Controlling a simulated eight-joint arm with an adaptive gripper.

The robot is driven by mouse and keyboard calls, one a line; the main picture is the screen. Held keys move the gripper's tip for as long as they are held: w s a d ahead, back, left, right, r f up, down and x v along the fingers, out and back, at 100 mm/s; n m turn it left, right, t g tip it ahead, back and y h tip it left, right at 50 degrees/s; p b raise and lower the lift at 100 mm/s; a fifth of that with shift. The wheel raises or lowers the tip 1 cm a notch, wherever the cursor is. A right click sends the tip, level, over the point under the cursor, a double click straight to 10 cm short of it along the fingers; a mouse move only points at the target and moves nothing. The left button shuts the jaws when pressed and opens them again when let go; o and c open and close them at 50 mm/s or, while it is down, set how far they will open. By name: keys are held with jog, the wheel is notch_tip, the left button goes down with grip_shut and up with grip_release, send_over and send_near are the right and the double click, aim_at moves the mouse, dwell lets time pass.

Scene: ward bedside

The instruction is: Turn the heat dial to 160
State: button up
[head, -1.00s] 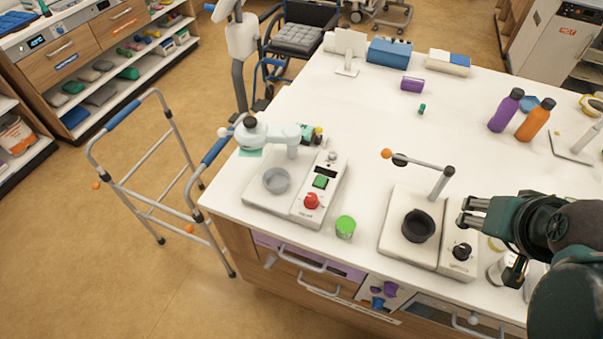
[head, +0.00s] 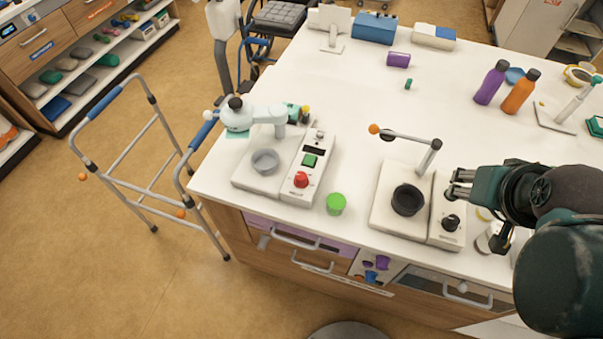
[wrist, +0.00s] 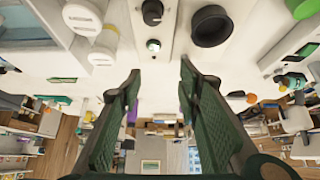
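A white hotplate-like unit (head: 385,222) stands near the front edge of the counter, with a black bowl (head: 408,200) on it. On its narrow right panel is a black dial (head: 451,222); the dial also shows at the top of the wrist view (wrist: 152,12), with a small greenish button (wrist: 153,45) beside it. I cannot read any scale or setting. My gripper (head: 455,183) is above the panel's far end, apart from the dial. In the wrist view my gripper (wrist: 158,75) has its two fingers spread with nothing between them.
A jointed rod with an orange ball (head: 374,129) rises behind the bowl. Left stands another unit with a red knob (head: 301,180) and a green button (head: 309,161). White jars (wrist: 103,47) sit close beside the panel. The counter's middle is largely clear.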

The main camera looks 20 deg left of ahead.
jog(key=shift+a, duration=0.1)
jog(key=w+a+r+n+g+y+p, duration=0.1)
jog(key=w+a+n+g+p, duration=0.15)
jog(key=a+n+p, duration=0.4)
jog(key=w+a+r+n+g+p, duration=0.1)
jog(key=w+a+n+p, duration=0.2)
jog(key=a+n, duration=0.65)
jog(key=s+a+f+n+g+p, duration=0.1)
jog(key=s+a+n+p, duration=0.1)
jog(key=a, duration=0.5)
jog(key=s+a+f+n+g+p, duration=0.1)
jog(key=s+a+f+n+p, duration=0.1)
jog(key=a+n, duration=0.3)
jog(key=s+a+f+n+g+p, duration=0.1)
jog(key=a+f+n+p, duration=0.1)
jog(key=a, duration=0.7)
jog(key=shift+s+a+f+n+h+p, duration=0.1)
jog(key=shift+s+n+h+p, duration=0.3)
jog(key=shift+n+p, duration=0.3)
jog(key=shift+s+a+f+n+g, duration=0.25)
jog(key=shift+a+n, duration=0.05)
jog(key=shift+f, duration=0.2)
